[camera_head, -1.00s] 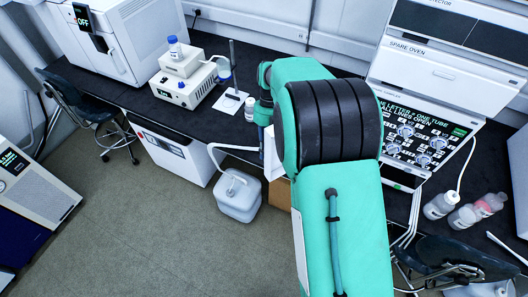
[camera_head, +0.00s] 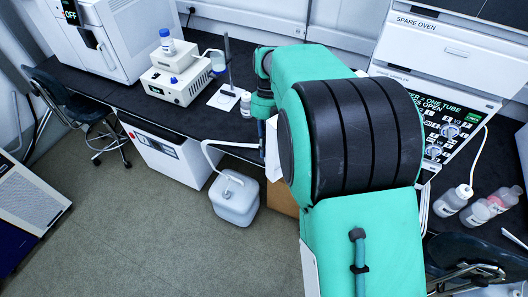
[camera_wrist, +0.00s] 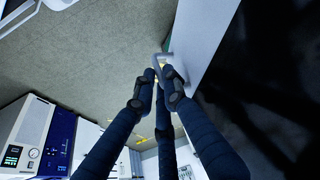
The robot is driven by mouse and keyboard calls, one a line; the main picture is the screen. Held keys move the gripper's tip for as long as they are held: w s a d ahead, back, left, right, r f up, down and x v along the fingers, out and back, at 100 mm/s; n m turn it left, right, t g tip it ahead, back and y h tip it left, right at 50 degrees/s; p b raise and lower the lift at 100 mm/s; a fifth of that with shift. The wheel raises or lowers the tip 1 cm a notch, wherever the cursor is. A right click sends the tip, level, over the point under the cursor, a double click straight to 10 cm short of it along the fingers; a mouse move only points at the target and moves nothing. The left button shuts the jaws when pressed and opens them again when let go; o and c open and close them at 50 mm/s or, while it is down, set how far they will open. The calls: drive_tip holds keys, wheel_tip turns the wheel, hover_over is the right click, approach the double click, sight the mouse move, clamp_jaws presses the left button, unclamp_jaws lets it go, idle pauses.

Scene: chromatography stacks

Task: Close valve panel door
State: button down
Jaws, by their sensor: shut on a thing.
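In the wrist view a pale door panel (camera_wrist: 203,30) stands edge-on at upper right, with a small grey handle (camera_wrist: 160,60) on its edge. The dark blue fingers of my gripper (camera_wrist: 160,78) close together around this handle. What seems to be the same panel shows as a narrow white strip (camera_head: 271,150) beside my green arm in the head view. My arm hides most of the panel there, and my gripper is mostly hidden too. I cannot tell how far the door is open.
A white jug (camera_head: 235,200) with a hose stands on the floor, beside a brown box (camera_head: 283,197). The black bench (camera_head: 205,120) carries instruments. Bottles (camera_head: 478,212) and a dark chair (camera_head: 465,262) are at right; a stool (camera_head: 75,108) is at left. The middle floor is clear.

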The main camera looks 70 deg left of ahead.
drive_tip(key=b, duration=0.3)
drive_tip(key=shift+w+d+f, duration=0.2)
drive_tip(key=shift+d+f, duration=0.05)
drive_tip(key=shift+d, duration=0.05)
drive_tip(key=d+b, duration=0.1)
drive_tip(key=b, duration=0.3)
drive_tip(key=shift+n, duration=0.3)
drive_tip(key=shift+b, duration=0.75)
drive_tip(key=shift+w+d+r+b, duration=0.1)
drive_tip(key=shift+d+r+b, duration=0.25)
drive_tip(key=shift+b, duration=1.4)
drive_tip(key=shift+d+f, duration=0.1)
drive_tip(key=c, duration=1.9)
unclamp_jaws()
drive_tip(key=v, duration=1.2)
drive_tip(key=shift+s, duration=0.25)
